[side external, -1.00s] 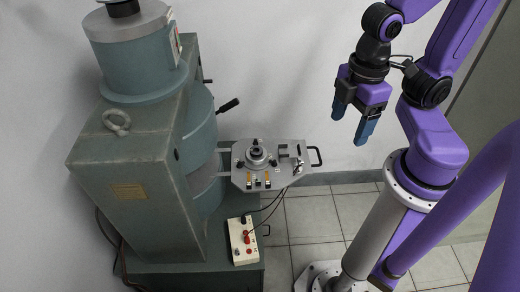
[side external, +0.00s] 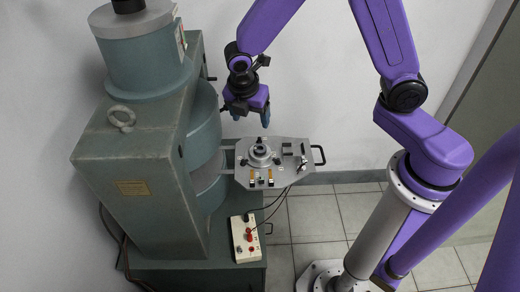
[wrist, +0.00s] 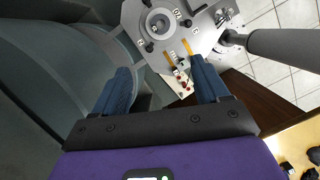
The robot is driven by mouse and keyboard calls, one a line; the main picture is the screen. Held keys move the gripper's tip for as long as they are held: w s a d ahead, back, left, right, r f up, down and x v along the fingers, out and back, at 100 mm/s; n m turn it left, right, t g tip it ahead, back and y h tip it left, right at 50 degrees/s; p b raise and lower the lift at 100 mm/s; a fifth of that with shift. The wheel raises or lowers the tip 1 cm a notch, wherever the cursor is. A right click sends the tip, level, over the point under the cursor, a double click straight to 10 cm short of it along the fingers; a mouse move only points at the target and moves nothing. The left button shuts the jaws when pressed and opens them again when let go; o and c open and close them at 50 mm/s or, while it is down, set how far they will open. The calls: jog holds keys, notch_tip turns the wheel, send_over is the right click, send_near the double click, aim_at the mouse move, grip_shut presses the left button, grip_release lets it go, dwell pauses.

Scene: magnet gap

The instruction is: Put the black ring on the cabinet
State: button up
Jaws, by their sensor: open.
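A dark ring-like part (side external: 260,142) sits on top of the round fitting at the middle of the silver plate (side external: 240,180). In the wrist view a dark grey ring (wrist: 159,13) shows near the top edge; I cannot tell for sure that it is the black ring. My gripper (side external: 252,118) is open and empty, fingers pointing down, just above the back of the plate. Its two blue fingers also show in the wrist view (wrist: 160,66), apart, with the ring beyond their tips. The green cabinet (side external: 200,278) stands low, under the large green magnet.
The green magnet (side external: 130,165) stands close to the left of my gripper. A cream box (side external: 244,238) with red and black plugs sits on the cabinet, with cables up to the plate. The plate has a black handle (side external: 319,155) at right and small fittings.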

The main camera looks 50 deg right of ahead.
send_near(259, 146)
jog(key=f, duration=0.2)
jog(key=shift+s+a+f, duration=0.35)
jog(key=shift+f, duration=0.05)
jog(key=shift+d+x, duration=0.2)
jog(key=shift+x, duration=1.15)
jog(key=shift+d+x, duration=0.2)
jog(key=shift+x, duration=1.1)
jog(key=shift+r, duration=0.1)
jog(key=shift+c, duration=0.3)
jog(key=c, duration=1.2)
jog(key=shift+r, duration=0.2)
